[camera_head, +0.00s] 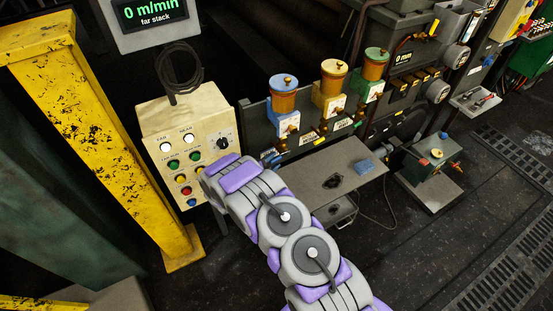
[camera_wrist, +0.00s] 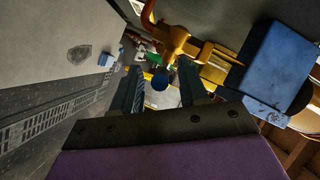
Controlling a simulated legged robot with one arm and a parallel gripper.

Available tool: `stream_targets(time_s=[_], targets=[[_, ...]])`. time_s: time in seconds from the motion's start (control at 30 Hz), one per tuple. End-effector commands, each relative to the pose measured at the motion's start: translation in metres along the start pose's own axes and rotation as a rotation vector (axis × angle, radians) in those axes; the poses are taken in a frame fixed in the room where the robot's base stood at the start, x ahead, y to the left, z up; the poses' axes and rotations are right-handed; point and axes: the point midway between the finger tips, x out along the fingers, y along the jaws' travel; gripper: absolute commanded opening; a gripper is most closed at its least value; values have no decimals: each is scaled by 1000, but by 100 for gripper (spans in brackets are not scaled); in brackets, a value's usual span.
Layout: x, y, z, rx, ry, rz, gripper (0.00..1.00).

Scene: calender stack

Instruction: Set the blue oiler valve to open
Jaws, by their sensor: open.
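The blue oiler (camera_head: 285,120) is the leftmost of three oilers on the rail in the head view, with an amber cup on a blue block. In the wrist view its blue body (camera_wrist: 275,60) is at the right, tilted. In the head view my arm hides the gripper.
Yellow (camera_head: 331,92) and green (camera_head: 371,77) oilers stand to the right on the same rail. A grey table (camera_head: 320,172) with a blue item lies below. A cream button panel (camera_head: 187,140) and yellow post (camera_head: 95,125) stand left. Open floor lies at the lower right.

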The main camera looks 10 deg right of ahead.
Motion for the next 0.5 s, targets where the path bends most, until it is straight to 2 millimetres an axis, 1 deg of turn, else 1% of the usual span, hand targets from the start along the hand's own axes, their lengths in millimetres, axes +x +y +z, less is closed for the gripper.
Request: stream_targets(time_s=[0.03,0.2,0.33,0.5], targets=[[9,0,-1,2,2,1,43],[26,0,-1,1,1,-1,43],[31,0,0,-2,0,-2,43],[31,0,1,-3,0,-2,43]])
